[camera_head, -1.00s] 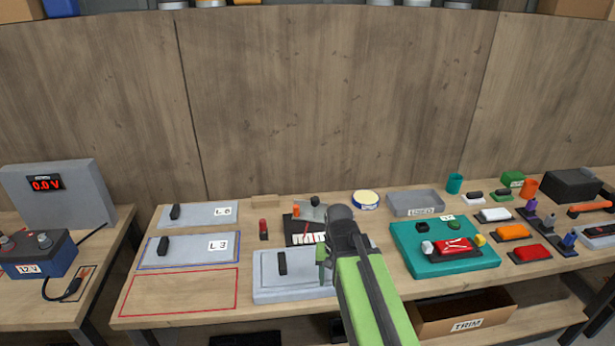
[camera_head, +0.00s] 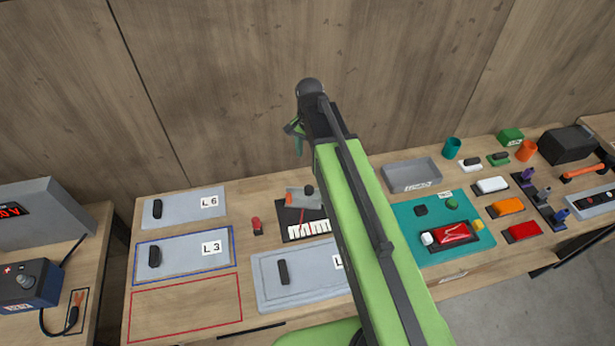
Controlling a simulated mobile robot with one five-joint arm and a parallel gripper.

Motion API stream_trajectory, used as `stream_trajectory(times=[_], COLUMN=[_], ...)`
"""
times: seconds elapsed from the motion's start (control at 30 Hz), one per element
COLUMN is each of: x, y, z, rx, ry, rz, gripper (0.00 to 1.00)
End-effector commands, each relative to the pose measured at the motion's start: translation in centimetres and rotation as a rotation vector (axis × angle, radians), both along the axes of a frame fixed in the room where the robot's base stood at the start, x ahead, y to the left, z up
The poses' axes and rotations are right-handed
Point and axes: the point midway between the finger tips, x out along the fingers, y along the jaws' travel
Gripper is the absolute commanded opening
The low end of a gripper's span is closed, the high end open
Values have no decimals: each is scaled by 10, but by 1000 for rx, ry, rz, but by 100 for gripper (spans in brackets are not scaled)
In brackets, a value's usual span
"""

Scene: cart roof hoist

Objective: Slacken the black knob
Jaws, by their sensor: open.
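A small round black knob (camera_head: 309,189) stands on a grey block (camera_head: 297,201) with an orange piece (camera_head: 289,198) to its left. The block is at the back of a dark scale plate (camera_head: 294,233) with white marks and a red needle, near the middle of the table. My green arm reaches up past the right side of this device and hides part of it. My gripper (camera_head: 295,130) is raised above the table, in front of the wooden wall. It appears above the knob in the picture, apart from it, open and empty. Its fingers are small and partly hidden by the wrist.
Grey panels L6 (camera_head: 185,210) and L3 (camera_head: 183,251) lie left; another grey panel (camera_head: 300,291) lies in front. A red-topped peg (camera_head: 257,225) stands left of the scale. A grey tray (camera_head: 410,178) and a teal board (camera_head: 408,216) are right. A red-outlined area is bare.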

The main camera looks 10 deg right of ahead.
Motion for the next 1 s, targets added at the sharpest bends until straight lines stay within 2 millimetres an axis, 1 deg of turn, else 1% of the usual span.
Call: stream_trajectory(times=[0.17, 0.27, 0.8, 0.9, 1.0], x=[0, 0, 0, 0, 0], y=[0, -1, -6, -6, -6], z=[-14, -29, -141, -160, -173], rx=[0, 0, 0, 0, 0], ry=[0, 0, 0, 0, 0], rz=[2, 1, -5, -5, -6], gripper=[55, 55, 55, 55, 55])
